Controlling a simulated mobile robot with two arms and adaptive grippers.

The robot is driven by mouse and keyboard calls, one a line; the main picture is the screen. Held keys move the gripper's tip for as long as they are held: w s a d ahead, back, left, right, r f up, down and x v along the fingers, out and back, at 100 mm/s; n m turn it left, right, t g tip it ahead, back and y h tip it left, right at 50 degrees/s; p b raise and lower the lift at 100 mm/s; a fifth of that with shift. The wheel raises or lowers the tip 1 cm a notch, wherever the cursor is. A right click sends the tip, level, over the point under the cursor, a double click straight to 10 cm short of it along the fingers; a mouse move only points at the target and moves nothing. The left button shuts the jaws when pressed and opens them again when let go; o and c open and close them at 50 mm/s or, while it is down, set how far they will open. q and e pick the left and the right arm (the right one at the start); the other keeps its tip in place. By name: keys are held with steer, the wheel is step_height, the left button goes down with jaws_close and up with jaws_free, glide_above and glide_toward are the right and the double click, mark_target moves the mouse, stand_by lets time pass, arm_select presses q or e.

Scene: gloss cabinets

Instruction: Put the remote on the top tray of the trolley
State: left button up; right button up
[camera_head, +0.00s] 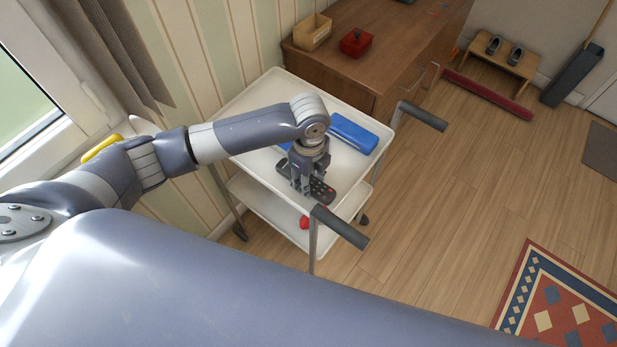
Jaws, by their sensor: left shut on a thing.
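The remote (322,191) is dark with small coloured buttons. It lies at the near part of the trolley's top tray (347,176), or just above it; I cannot tell whether it touches the tray. My left gripper (301,187) points down over the remote and is shut on it, hiding part of it. The white trolley has two trays and two dark grey handles, the nearer one (340,227) close to the remote. My right gripper is not in view.
A blue case (353,133) lies on the top tray behind my gripper. A red item (304,222) is on the lower tray. A wooden cabinet (385,45) with a wooden box (312,32) and a red container (356,42) stands behind. Open floor lies to the right.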

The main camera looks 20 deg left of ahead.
arm_select(q)
steer(key=shift+f, duration=0.55)
steer(key=shift+f, duration=0.1)
steer(key=o, duration=1.1)
step_height(320, 180, up, 12)
steer(key=shift+r+b, duration=0.15)
steer(key=shift+b, duration=0.55)
